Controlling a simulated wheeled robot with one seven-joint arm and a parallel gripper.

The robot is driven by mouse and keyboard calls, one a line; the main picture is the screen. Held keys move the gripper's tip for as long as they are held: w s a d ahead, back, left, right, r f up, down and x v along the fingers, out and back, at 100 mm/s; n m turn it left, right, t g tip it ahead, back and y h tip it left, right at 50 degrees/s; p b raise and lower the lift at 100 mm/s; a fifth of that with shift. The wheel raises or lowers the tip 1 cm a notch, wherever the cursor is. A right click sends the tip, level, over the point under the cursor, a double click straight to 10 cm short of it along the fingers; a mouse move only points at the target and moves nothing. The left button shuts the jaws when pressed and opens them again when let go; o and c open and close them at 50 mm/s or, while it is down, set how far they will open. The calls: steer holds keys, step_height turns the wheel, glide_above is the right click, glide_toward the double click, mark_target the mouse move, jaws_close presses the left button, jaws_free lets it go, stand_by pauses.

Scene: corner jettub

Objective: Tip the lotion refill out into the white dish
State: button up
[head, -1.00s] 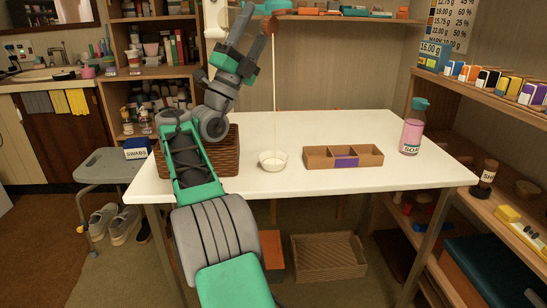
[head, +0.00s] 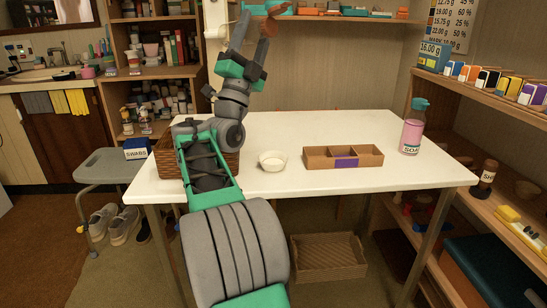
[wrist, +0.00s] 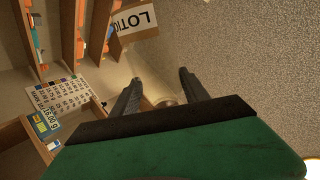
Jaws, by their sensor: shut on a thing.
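The white dish (head: 272,160) stands upright on the white table, left of the wooden tray. My gripper (head: 272,12) is raised high above the dish, at the top edge of the head view. It is shut on a small brownish vessel (head: 268,28), which I take to be the lotion refill. In the wrist view the vessel (wrist: 166,101) shows only partly between the two dark fingers. Its contents and exact tilt cannot be made out. No stream shows below it. The dish's inside looks pale; I cannot tell how full it is.
A three-part wooden tray (head: 343,157) and a pink soap bottle (head: 412,130) stand on the table to the right. A wicker basket (head: 167,160) is at the left behind my arm. The table's right front is clear.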

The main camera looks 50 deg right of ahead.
step_height(320, 180, down, 6)
steer(key=n+t+y+p, duration=0.6)
steer(key=n+t+p, duration=0.4)
steer(key=p, duration=0.3)
steer(key=shift+n, duration=0.7)
steer(key=n+t+y+p, duration=0.1)
steer(key=p, duration=0.1)
steer(key=shift+p, duration=0.3)
steer(key=f+n+y+p, duration=0.2)
steer(key=p, duration=0.6)
steer(key=w+f+n+y+p, duration=0.1)
steer(key=n+y+p, duration=0.2)
steer(key=p, duration=0.5)
steer(key=f+n+y+p, duration=0.2)
steer(key=n+p, duration=0.1)
steer(key=p, duration=0.5)
steer(key=shift+w+d+f+t+y, duration=0.1)
steer(key=shift+w+f+t+y, duration=0.1)
steer(key=shift+f+t+y, duration=0.15)
steer(key=shift+p, duration=0.7)
steer(key=n+g+y+p, duration=0.1)
steer(key=p, duration=0.6)
steer(key=w+n+y+p, duration=0.1)
steer(key=p, duration=0.7)
steer(key=shift+w+d+f+g, duration=0.1)
steer(key=shift+w+f+g, duration=0.15)
steer(key=shift+g, duration=0.1)
